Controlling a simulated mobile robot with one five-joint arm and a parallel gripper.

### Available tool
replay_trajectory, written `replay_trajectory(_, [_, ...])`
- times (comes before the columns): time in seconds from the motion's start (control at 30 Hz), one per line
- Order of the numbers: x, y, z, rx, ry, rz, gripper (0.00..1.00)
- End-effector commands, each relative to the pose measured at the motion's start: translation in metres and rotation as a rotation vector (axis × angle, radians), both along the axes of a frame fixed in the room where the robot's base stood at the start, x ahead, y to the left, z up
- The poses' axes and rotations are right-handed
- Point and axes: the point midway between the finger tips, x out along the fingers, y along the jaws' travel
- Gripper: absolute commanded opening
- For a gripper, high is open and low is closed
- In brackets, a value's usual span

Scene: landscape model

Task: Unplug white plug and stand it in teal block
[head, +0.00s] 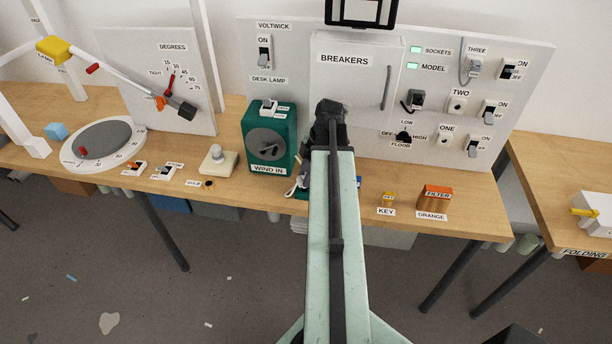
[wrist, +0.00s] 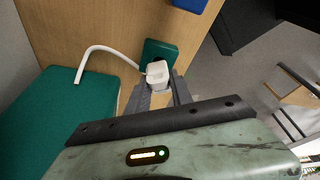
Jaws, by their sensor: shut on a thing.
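The white plug (wrist: 158,74) is between the fingertips of my gripper (wrist: 160,82) in the wrist view, and the gripper is shut on it. A white cord (wrist: 105,48) curves away from the plug to the left. The teal block (wrist: 158,49) is just beyond the plug, partly covered by it. I cannot tell whether the plug touches the block or is held above it. In the head view my arm hides the plug and most of the block; a teal edge (head: 302,193) shows beside the arm.
The green WIND IN box (head: 271,139) stands left of my arm; a green surface (wrist: 85,115) fills the left of the wrist view. The breakers panel (head: 352,76) rises behind. A key block (head: 388,200) and an orange filter (head: 437,192) sit to the right on the wooden bench (head: 470,212).

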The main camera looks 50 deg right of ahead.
Motion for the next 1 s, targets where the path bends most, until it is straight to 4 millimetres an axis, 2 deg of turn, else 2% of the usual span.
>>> replay_trajectory(0.37, [0.0, 0.0, -0.001, 0.0, 0.0, -0.001, 0.0])
replay_trajectory(1.0, [0.0, -0.001, -0.017, 0.0, 0.0, -0.001, 0.0])
